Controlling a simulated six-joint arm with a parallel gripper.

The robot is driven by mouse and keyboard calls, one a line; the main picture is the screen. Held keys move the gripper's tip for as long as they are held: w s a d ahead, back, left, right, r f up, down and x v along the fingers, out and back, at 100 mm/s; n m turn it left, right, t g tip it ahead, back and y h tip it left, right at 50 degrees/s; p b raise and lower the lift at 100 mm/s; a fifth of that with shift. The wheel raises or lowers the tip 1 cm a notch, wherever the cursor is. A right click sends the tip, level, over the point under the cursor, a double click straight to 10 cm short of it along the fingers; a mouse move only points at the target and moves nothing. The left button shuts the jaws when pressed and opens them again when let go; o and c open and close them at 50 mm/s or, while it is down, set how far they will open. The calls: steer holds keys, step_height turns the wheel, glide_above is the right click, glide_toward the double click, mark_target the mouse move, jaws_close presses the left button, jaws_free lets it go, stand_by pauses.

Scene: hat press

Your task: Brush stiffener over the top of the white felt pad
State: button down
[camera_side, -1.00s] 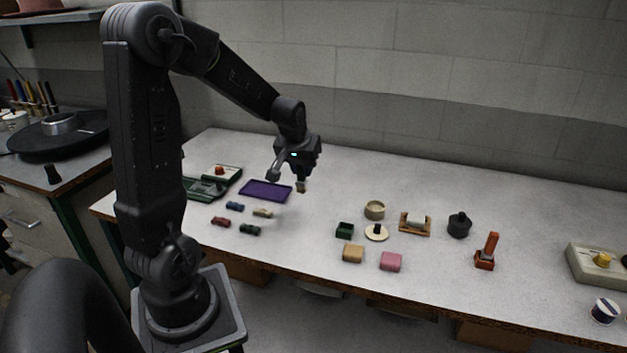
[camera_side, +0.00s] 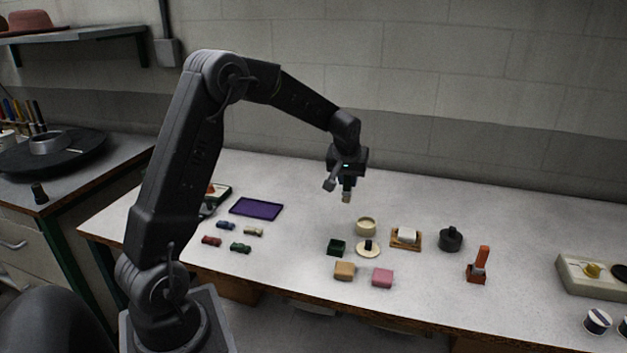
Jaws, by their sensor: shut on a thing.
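My gripper (camera_side: 343,180) is above the bench, up and to the left of the cream pot. It is shut on a small brush (camera_side: 347,195), whose dark body and pale tip show below the fingers; the grip itself is small and partly hidden. The white felt pad (camera_side: 407,233) sits on a wooden-coloured base (camera_side: 400,246), to the right of the pot and apart from the brush. The round cream pot (camera_side: 366,227) is open at the top; its contents are too small to make out. A pale disc with a dark knob (camera_side: 368,251) lies in front of it.
A dark green box (camera_side: 337,247), a tan block (camera_side: 344,271) and a pink block (camera_side: 382,277) lie in front. A black lidded pot (camera_side: 451,239) and an orange-handled tool (camera_side: 478,265) stand right. A purple tray (camera_side: 256,208) and several toy cars lie left.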

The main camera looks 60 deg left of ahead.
steer(key=shift+w+d+f, duration=0.4)
steer(key=shift+w+f, duration=0.5)
steer(key=shift+f, duration=0.3)
steer(key=shift+w+d+f, duration=0.45)
steer(key=shift+w+f, duration=0.45)
steer(key=shift+f, duration=0.3)
steer(key=shift+w+d+f, duration=0.4)
steer(key=shift+w+f, duration=0.5)
steer(key=shift+f, duration=0.3)
steer(key=shift+f, duration=0.7)
steer(key=shift+r, duration=0.1)
step_height(320, 180, up, 7)
stand_by(0.7)
